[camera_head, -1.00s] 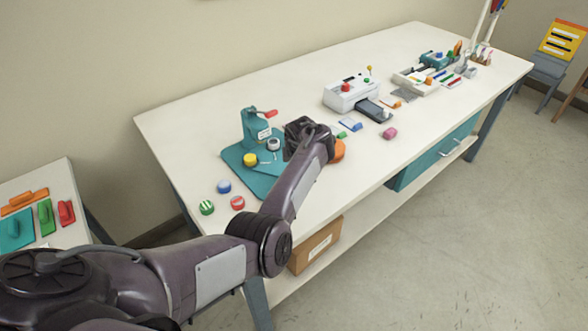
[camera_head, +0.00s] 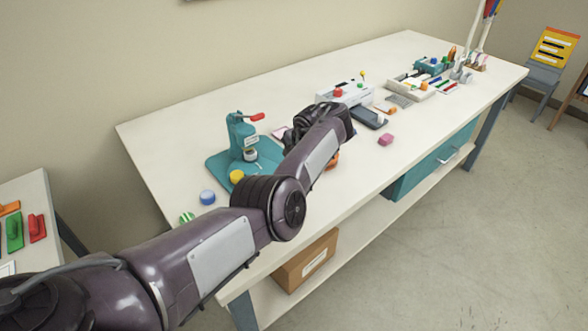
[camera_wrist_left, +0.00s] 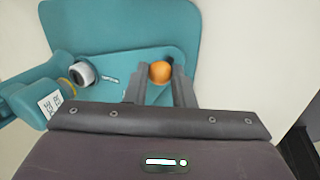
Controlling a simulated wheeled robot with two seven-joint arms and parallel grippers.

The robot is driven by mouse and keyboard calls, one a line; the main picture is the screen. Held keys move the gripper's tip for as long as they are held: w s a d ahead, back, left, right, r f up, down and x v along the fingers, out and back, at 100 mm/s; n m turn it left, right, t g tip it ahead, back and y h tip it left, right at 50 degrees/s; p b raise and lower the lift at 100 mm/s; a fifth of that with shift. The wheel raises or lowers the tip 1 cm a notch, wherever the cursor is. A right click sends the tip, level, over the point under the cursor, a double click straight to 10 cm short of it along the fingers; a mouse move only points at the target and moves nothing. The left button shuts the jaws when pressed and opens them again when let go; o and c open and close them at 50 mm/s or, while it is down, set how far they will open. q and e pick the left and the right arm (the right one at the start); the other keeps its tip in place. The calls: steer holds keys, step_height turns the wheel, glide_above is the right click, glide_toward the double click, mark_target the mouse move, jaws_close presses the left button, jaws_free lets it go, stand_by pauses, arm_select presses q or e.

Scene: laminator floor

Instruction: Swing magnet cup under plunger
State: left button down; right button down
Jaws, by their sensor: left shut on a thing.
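The teal press (camera_head: 240,132) stands at the left of the bench with its red lever (camera_head: 257,117) raised. A grey-white cup (camera_head: 250,155) sits on the teal plate close to the press head, just below its label in the head view. The cup shows beside the press head in the wrist view (camera_wrist_left: 82,75). A yellow piece (camera_head: 236,176) is in front of the press. My left gripper (camera_wrist_left: 159,88) is shut on an orange knob (camera_wrist_left: 160,70) at the plate's edge. The knob is mostly hidden behind my wrist in the head view. My right gripper is not in view.
The bench's front strip is mostly clear.

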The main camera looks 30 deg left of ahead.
arm_select(q)
steer(key=shift+w+n+b, duration=0.3)
steer(key=shift+n+b, duration=0.1)
steer(key=shift+b, duration=0.1)
steer(key=shift+a, duration=0.1)
steer(key=c, duration=1.2)
jaws_free()
steer(key=shift+c, duration=0.2)
steer(key=shift+w, duration=0.1)
steer(key=shift+r, duration=0.1)
